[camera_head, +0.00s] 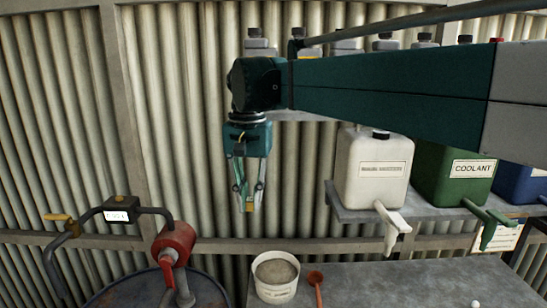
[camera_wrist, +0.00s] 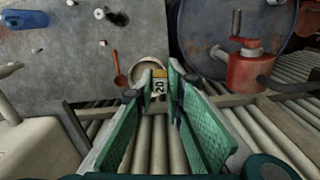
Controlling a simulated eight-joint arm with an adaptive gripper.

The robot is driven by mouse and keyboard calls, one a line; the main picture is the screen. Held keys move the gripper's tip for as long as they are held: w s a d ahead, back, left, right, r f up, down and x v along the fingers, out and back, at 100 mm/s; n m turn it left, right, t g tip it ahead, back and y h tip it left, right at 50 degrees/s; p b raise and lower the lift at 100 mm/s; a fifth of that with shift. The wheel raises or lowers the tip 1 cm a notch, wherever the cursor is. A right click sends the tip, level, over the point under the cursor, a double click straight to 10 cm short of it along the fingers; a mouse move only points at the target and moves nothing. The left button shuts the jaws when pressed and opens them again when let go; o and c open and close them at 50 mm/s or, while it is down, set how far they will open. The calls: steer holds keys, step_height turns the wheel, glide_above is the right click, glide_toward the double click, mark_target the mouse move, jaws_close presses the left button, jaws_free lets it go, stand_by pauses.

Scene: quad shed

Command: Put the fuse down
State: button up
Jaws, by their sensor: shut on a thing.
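The fuse is a small yellow and white piece marked "20" (camera_wrist: 159,86). It sits between the fingertips of my gripper (camera_wrist: 159,79) in the wrist view. In the head view, my gripper (camera_head: 249,206) hangs pointing down in front of the corrugated wall, with a bit of yellow fuse (camera_head: 250,208) at its tips. The gripper is shut on the fuse and holds it in the air, above the level of the grey bench (camera_head: 370,285). The fingers hide part of the fuse.
A white tub of grey material (camera_head: 276,289) and a reddish-brown spoon (camera_head: 316,285) are on the bench below. A red pump (camera_head: 173,245) stands on a blue drum at left. A shelf at right holds a white jug (camera_head: 374,170) and a green coolant jug (camera_head: 450,178). The bench has bare room right of the spoon.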

steer(key=s+d+r+m+p, duration=0.1)
steer(key=d+r+m, duration=0.2)
steer(key=d, duration=0.6)
steer(key=s+d+r+m+p, duration=0.15)
steer(key=d+m, duration=0.25)
steer(key=d, duration=0.5)
steer(key=s+d+r+m, duration=0.2)
steer(key=d+r+m, duration=0.15)
steer(key=d, duration=0.45)
steer(key=w+d+r+n+p, duration=0.1)
steer(key=w+d+p, duration=0.1)
steer(key=d, duration=1)
steer(key=w+d+r+n+p, duration=0.1)
steer(key=w+d+p, duration=0.1)
steer(key=d, duration=0.9)
steer(key=s+d+p, duration=0.2)
steer(key=d, duration=1)
steer(key=s+d+p, duration=0.1)
steer(key=s+d, duration=0.1)
steer(key=d, duration=0.9)
steer(key=s+d+f+n+b, duration=0.1)
steer(key=s+d+f, duration=0.15)
steer(key=d, duration=0.25)
steer(key=s+d+f+b, duration=0.1)
steer(key=d+f, duration=0.2)
steer(key=d, duration=0.2)
steer(key=d+f+n+b, duration=0.1)
steer(key=d+f+b, duration=0.3)
steer(key=f+b, duration=0.6)
steer(key=shift+f, duration=2)
